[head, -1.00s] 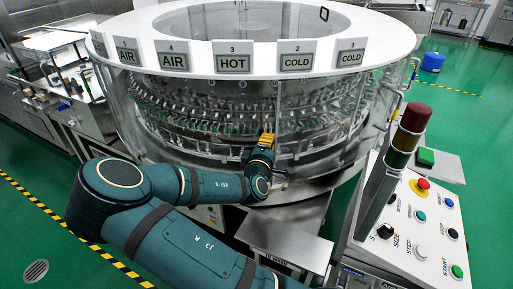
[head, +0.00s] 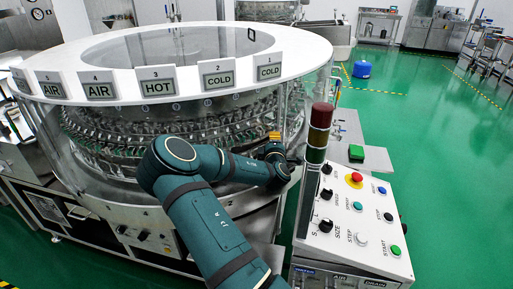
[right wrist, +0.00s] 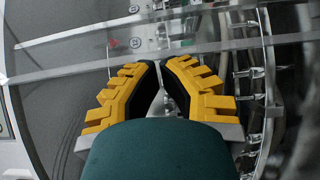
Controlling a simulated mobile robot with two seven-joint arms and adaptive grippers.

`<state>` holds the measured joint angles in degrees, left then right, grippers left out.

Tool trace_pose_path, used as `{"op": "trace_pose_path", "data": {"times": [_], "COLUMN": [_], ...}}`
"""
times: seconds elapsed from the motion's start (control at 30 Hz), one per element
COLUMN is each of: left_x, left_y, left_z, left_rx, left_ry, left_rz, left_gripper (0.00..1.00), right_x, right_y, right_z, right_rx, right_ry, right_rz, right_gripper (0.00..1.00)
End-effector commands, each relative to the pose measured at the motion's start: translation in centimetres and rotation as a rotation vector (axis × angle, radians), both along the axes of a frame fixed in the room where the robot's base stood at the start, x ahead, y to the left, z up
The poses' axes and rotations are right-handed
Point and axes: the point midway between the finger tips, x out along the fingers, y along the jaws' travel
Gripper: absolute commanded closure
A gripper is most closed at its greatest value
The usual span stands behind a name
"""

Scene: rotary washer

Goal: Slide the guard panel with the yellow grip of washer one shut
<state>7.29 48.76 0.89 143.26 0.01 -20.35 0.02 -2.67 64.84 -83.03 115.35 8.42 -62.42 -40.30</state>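Washer one (head: 165,50) is a large round machine with a white top ring and clear guard panels (head: 290,115). My right gripper (head: 274,136) is at the washer's right front, below the COLD 1 sign and close to the clear guard. In the right wrist view, the yellow-and-black fingers (right wrist: 160,66) converge at their tips, with a narrow gap between them. Clear panel edges pass just beyond the tips. I cannot make out the yellow grip apart from the yellow fingers, nor tell whether anything is held. My left gripper is not in view.
A control console (head: 350,225) with buttons and a red-topped signal tower (head: 319,130) stands close to the right of my right arm. A blue container (head: 361,70) is on the green floor behind. The floor (head: 450,150) at the right is clear.

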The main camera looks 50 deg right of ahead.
Motion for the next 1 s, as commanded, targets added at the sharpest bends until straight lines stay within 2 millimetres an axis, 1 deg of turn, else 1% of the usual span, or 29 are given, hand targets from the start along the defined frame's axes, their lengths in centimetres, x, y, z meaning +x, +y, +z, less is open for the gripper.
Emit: {"op": "trace_pose_path", "data": {"times": [0.03, 0.1, 0.2, 0.3, 0.67, 0.77, 0.87, 1.0], "left_x": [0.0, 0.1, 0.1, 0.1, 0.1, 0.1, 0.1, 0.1], "left_y": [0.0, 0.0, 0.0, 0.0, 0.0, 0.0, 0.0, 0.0], "left_z": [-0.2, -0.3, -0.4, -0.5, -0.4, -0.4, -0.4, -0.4], "left_rx": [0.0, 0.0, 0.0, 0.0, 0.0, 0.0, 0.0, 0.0], "left_ry": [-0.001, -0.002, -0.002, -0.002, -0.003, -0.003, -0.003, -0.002], "left_rz": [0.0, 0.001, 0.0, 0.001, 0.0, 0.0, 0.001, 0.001], "left_gripper": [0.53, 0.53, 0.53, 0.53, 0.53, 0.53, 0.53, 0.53], "right_x": [-0.5, -1.0, -1.5, -1.9, -2.3, -2.3, -2.2, -1.9], "right_y": [-1.3, -2.6, -3.9, -4.7, -5.1, -5.1, -5.0, -4.6], "right_z": [-0.2, -0.1, 0.0, 0.2, 0.7, 1.1, 2.1, 4.6], "right_rx": [0.0, 0.0, -0.003, -0.005, -0.012, -0.012, -0.012, -0.011], "right_ry": [0.0, -0.001, 0.001, 0.002, -0.003, -0.006, -0.008, -0.01], "right_rz": [-0.001, 0.0, 0.001, -0.001, -0.011, -0.011, -0.01, -0.004], "right_gripper": [1.0, 1.0, 1.0, 1.0, 1.0, 1.0, 1.0, 1.0]}}
